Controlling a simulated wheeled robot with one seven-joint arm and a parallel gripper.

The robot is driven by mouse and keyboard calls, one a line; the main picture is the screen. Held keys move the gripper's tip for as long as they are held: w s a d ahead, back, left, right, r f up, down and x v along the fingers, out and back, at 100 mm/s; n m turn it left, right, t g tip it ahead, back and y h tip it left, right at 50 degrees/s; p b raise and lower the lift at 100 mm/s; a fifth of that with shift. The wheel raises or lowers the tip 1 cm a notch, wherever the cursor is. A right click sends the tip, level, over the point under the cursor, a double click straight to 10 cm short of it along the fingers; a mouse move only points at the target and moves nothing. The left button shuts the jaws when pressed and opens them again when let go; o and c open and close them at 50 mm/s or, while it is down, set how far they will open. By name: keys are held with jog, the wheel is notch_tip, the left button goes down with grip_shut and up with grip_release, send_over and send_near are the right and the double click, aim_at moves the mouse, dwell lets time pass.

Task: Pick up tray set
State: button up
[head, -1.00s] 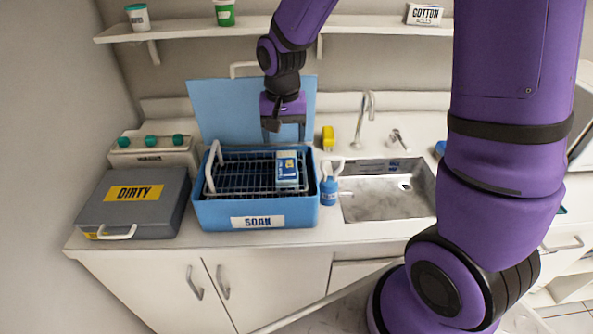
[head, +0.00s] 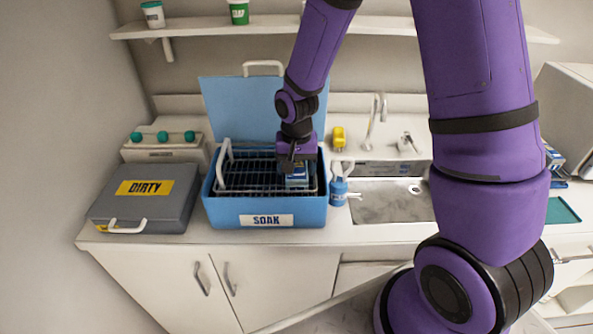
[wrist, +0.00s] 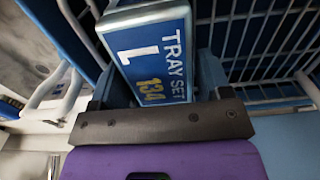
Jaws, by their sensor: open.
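In the head view the box (head: 297,181) is partly hidden under my gripper. My gripper (head: 297,168) is over the box, pointing down. In the wrist view its open fingers (wrist: 155,92) stand on either side of the box. I cannot tell whether they touch it.
The bin's blue lid (head: 240,108) stands open behind it. A closed grey DIRTY case (head: 150,205) is at left. A blue bottle (head: 338,191) stands close to the bin's right side, beside the sink (head: 385,202). A yellow object (head: 338,138) is behind the bottle.

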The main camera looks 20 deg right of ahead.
jog(key=shift+f, duration=0.2)
jog(key=c, duration=0.8)
jog(key=shift+c, duration=0.2)
jog(key=shift+r, duration=0.1)
notch_tip(320, 180, up, 10)
jog(key=shift+f, duration=0.1)
